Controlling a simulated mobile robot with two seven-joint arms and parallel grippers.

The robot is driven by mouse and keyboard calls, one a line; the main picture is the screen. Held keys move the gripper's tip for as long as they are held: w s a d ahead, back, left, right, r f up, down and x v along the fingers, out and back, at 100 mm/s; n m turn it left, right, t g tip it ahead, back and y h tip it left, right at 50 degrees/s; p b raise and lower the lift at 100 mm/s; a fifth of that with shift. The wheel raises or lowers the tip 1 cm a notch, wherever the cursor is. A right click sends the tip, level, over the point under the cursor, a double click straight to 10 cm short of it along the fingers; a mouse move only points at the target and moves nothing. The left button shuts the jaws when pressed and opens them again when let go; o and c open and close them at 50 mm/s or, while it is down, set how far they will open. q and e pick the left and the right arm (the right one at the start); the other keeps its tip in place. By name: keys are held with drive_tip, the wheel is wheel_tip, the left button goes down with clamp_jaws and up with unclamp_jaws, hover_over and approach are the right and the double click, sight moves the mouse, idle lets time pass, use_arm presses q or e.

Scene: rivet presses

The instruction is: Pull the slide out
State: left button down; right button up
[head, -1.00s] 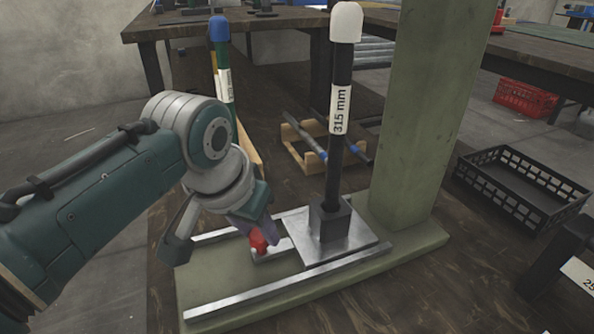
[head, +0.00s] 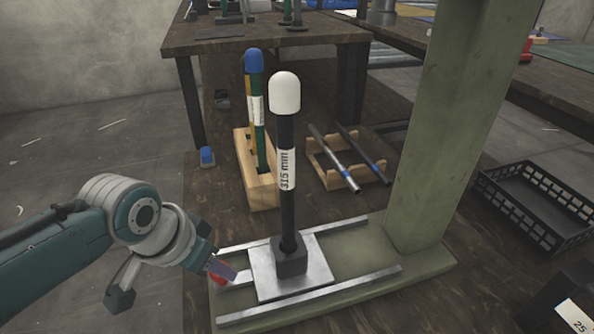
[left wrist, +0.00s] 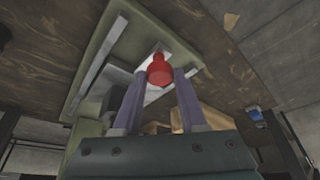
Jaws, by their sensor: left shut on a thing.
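The slide is a bright metal plate (head: 262,283) between two rails (head: 310,295) on a green press base (head: 350,252). A black post (head: 287,222) with a white cap and a "315 mm" label stands upright in a dark block on the plate. The slide's red knob (head: 217,279) is at its left end, partly hidden by my left gripper (head: 222,269). In the left wrist view the red knob (left wrist: 160,70) sits between the two purple fingers (left wrist: 158,88), which are shut on it. My right gripper is not in view.
The green press column (head: 435,130) rises at the right of the base. Behind stand a wooden block (head: 262,190) with upright rods and a wooden cradle (head: 325,165) with lying rods. A black crate (head: 540,205) is at the right. Floor is open at the left.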

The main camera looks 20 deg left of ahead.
use_arm(q)
drive_tip(key=shift+s+a+p, duration=0.3)
drive_tip(key=shift+s+a, duration=0.2)
drive_tip(key=shift+a, duration=0.25)
drive_tip(key=shift+s+a+p, duration=0.3)
drive_tip(key=shift+s+a, duration=0.25)
drive_tip(key=shift+a, duration=0.25)
drive_tip(key=shift+s+a+p, duration=0.3)
drive_tip(key=shift+s+a, duration=0.2)
drive_tip(key=shift+a, duration=0.25)
drive_tip(key=c, duration=0.9)
unclamp_jaws()
drive_tip(key=o, duration=0.4)
drive_tip(key=shift+s+a, duration=0.1)
drive_tip(key=shift+a, duration=0.05)
drive_tip(key=shift+o, duration=0.2)
drive_tip(key=p+v, duration=0.6)
drive_tip(key=v, duration=0.3)
drive_tip(key=shift+s+r+p, duration=0.15)
drive_tip(key=shift+r+p, duration=0.25)
